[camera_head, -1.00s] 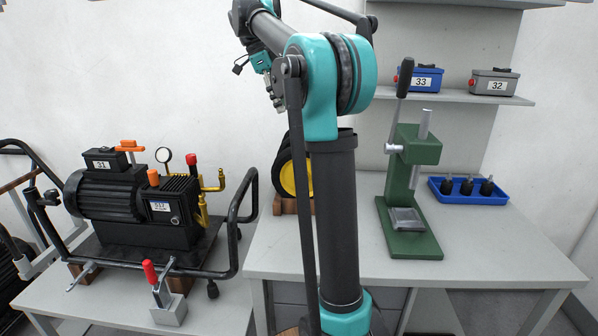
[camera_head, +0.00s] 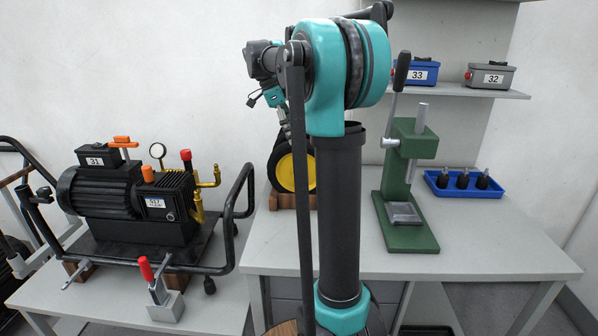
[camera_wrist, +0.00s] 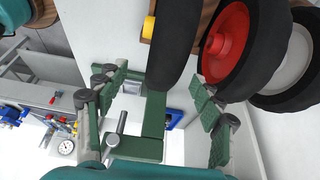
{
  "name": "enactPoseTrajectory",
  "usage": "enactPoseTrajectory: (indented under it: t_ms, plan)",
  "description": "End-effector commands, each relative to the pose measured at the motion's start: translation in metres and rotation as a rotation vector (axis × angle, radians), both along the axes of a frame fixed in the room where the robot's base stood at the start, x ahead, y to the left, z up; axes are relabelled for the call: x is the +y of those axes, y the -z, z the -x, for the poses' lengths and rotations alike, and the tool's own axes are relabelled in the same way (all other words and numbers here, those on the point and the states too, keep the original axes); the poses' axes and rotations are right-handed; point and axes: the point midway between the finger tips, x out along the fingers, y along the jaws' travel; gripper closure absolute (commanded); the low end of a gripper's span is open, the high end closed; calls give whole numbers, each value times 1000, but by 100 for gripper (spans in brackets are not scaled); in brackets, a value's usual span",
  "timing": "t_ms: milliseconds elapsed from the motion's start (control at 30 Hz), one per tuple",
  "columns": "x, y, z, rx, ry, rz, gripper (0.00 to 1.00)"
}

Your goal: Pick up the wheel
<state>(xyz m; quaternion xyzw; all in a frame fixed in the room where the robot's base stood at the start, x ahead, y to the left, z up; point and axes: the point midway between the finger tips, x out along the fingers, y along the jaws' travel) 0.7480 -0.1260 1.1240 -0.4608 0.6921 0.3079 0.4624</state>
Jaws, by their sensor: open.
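Several wheels stand by the wall. In the head view, a black wheel with a yellow hub (camera_head: 284,172) stands upright on a wooden block, partly hidden by my arm. In the wrist view, a black tyre (camera_wrist: 175,45) shows edge-on with a bit of yellow beside it. A red-hubbed wheel (camera_wrist: 222,45) and a grey-hubbed wheel (camera_wrist: 292,62) are to its right. My gripper (camera_wrist: 159,78) is open and empty, its green fingers spread wide. The edge-on tyre lies between the fingertips in the picture; I cannot tell the remaining distance. The fingers are hidden in the head view.
A green press (camera_head: 410,185) and a blue tray (camera_head: 465,188) stand right of the wheels on the table (camera_head: 480,250). A black pump (camera_head: 130,205) in a tube frame is on the left table. Boxes 33 (camera_head: 415,72) and 32 (camera_head: 491,76) sit on the shelf.

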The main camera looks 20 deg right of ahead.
Motion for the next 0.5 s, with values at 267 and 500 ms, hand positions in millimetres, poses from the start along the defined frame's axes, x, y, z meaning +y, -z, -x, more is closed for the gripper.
enactPoseTrajectory:
  t_ms: [267,500]
  plan:
    - [-19,34,0,1,2,1,33]
    - [-22,44,2,0,0,0,33]
